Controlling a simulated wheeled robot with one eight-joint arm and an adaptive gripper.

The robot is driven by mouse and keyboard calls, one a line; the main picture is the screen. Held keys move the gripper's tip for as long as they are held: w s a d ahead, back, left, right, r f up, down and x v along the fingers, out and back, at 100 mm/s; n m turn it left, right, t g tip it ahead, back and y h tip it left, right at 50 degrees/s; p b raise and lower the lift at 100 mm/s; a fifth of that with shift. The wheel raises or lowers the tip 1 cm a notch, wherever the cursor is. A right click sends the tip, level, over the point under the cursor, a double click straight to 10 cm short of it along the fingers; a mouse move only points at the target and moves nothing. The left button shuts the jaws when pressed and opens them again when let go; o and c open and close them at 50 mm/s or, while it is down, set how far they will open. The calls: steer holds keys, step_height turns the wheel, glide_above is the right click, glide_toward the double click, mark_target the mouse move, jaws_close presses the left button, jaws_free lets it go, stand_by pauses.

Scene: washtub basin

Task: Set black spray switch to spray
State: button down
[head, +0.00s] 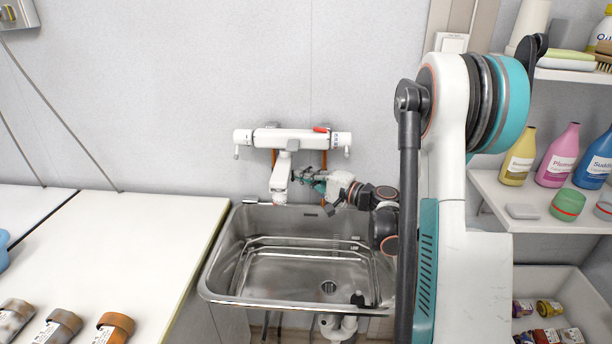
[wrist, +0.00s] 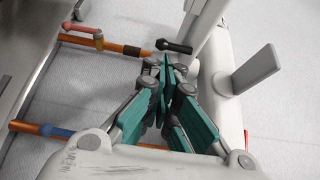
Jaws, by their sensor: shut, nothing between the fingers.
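A white wall faucet (head: 290,138) hangs above the sink, with a white spout and spray head (head: 280,182) pointing down from its middle. The black spray switch (wrist: 174,47) shows in the wrist view as a small dark lever beside the white spout. In the head view I cannot clearly tell it from my fingertips. My gripper (head: 306,176) is just right of the spray head. In the wrist view my gripper's teal fingers (wrist: 164,80) are shut and empty, with their tips close to the switch. I cannot tell whether they touch it.
The steel sink (head: 225,290) lies below. Copper pipes (wrist: 112,45) with red and blue valve handles run near my fingers. A grey paddle lever (wrist: 257,68) sticks out from the faucet. White counter (head: 130,235) is left; bottle shelves (head: 545,217) are right.

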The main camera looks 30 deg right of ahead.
stand_by(0.3)
steer(key=shift+m+g, duration=0.5)
steer(key=shift+s+m+p, duration=0.1)
steer(key=shift+m+p, duration=0.25)
steer(key=shift+m, duration=0.05)
steer(key=m+g, duration=0.1)
steer(key=s+m+g+p, duration=0.1)
steer(key=m, duration=0.1)
steer(key=a+m+g+p, duration=0.1)
steer(key=shift+s+a+f+g, duration=0.1)
steer(key=shift+s+f+g, duration=0.15)
steer(key=shift+f+g, duration=0.05)
steer(key=shift+r+p, duration=0.15)
steer(key=shift+p, duration=0.15)
steer(key=shift+r+p, duration=0.35)
steer(key=shift+r, duration=0.3)
